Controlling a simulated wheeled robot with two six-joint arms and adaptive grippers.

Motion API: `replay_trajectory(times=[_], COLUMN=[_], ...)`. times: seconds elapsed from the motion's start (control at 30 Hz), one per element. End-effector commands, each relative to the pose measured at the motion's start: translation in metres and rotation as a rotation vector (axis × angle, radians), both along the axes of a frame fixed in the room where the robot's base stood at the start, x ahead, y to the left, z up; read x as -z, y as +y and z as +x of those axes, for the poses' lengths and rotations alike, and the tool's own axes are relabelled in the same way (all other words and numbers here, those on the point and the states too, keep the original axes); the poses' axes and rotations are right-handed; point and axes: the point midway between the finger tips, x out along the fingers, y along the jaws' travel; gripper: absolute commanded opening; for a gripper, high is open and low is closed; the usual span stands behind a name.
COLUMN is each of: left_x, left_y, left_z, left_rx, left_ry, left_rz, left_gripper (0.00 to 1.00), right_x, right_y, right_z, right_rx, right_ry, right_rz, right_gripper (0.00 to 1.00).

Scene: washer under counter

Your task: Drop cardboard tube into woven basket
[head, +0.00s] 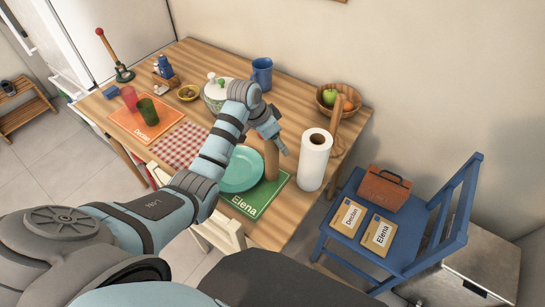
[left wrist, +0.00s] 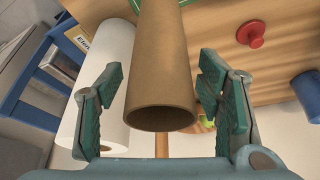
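The brown cardboard tube (head: 271,160) stands upright by the turquoise plate and the green "Elena" mat on the wooden table. My left gripper (head: 277,142) is just above and beside the tube's top in the head view. In the left wrist view the tube (left wrist: 160,65) lies between the spread fingers of my left gripper (left wrist: 165,100), with gaps on both sides, so the gripper is open and not holding it. I do not clearly see a woven basket; a round brown bowl (head: 328,108) with fruit stands at the table's back right. My right gripper is not in view.
A white paper roll (head: 314,160) stands close to the tube's right. A wooden post stands behind it. A blue mug (head: 262,72) and lidded pot (head: 215,97) are behind. A blue chair (head: 400,225) with a brown case (head: 384,188) stands right of the table.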

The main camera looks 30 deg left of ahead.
Motion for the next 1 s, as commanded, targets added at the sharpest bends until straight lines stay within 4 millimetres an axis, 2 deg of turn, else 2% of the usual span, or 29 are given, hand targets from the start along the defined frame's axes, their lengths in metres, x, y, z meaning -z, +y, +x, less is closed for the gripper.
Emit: replay_trajectory(times=[0.03,0.2,0.53,0.67,0.77,0.87,1.0], left_x=[0.000,0.000,-0.001,-0.010,-0.027,-0.053,-0.105], left_y=[0.000,0.000,0.000,0.000,0.000,0.000,0.000], left_z=[0.000,0.000,0.000,0.000,0.001,0.001,0.002], left_rx=[0.000,-0.001,-0.001,-0.001,-0.001,-0.001,0.000], left_ry=[0.000,0.000,0.000,-0.001,-0.004,-0.005,-0.007], left_rz=[0.000,0.000,0.000,0.000,0.001,0.000,0.000], left_gripper=[0.51,0.26,0.23,0.23,0.23,0.23,0.23], right_x=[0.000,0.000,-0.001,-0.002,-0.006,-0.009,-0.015], right_y=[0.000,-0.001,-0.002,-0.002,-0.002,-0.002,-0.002], right_z=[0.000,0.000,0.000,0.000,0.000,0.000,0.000], right_rx=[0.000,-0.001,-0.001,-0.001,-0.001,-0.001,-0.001], right_ry=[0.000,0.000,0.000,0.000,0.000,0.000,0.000], right_rz=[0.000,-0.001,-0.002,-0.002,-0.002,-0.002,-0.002], right_gripper=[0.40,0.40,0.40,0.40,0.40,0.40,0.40])
